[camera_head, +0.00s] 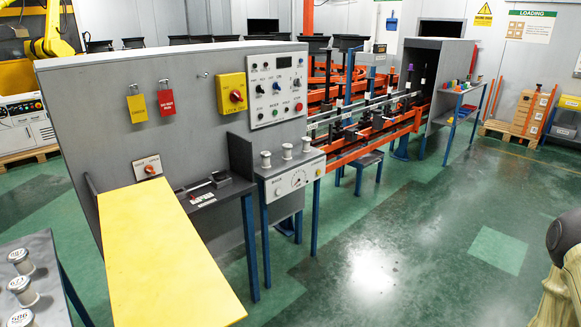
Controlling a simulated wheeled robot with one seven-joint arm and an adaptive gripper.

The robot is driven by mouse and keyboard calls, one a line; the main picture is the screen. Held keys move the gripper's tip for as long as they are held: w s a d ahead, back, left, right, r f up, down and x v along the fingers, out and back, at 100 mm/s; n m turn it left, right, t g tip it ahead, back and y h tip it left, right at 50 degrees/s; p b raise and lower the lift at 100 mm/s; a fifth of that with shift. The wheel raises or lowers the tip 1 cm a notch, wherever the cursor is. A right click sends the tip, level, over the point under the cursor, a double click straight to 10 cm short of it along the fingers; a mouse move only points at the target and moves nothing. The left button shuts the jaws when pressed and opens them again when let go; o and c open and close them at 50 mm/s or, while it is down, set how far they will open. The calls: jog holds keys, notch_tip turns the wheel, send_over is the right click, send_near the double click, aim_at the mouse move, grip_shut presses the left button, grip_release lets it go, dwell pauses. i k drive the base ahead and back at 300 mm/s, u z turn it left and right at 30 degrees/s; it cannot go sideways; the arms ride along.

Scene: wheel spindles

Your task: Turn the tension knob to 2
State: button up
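A white front panel (292,184) sits on the edge of a small bench with blue legs, at the middle of the head view. It carries a round dial (298,180) with marks around it and a smaller round piece (278,192) to its left. The lettering is too small to read, so I cannot tell for certain which is the tension knob, or its setting. My gripper is not in view; a dark rounded part and a beige part show at the right edge, and I cannot tell what they are.
A yellow board (165,255) juts forward at the left. A grey control panel (276,88) and a yellow box with a red switch (235,93) are on the wall. Green floor (400,235) is clear at right.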

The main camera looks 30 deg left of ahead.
aim_at(220, 176)
jog(key=z, duration=0.25)
jog(key=i, duration=2.35)
jog(key=u, duration=2.7)
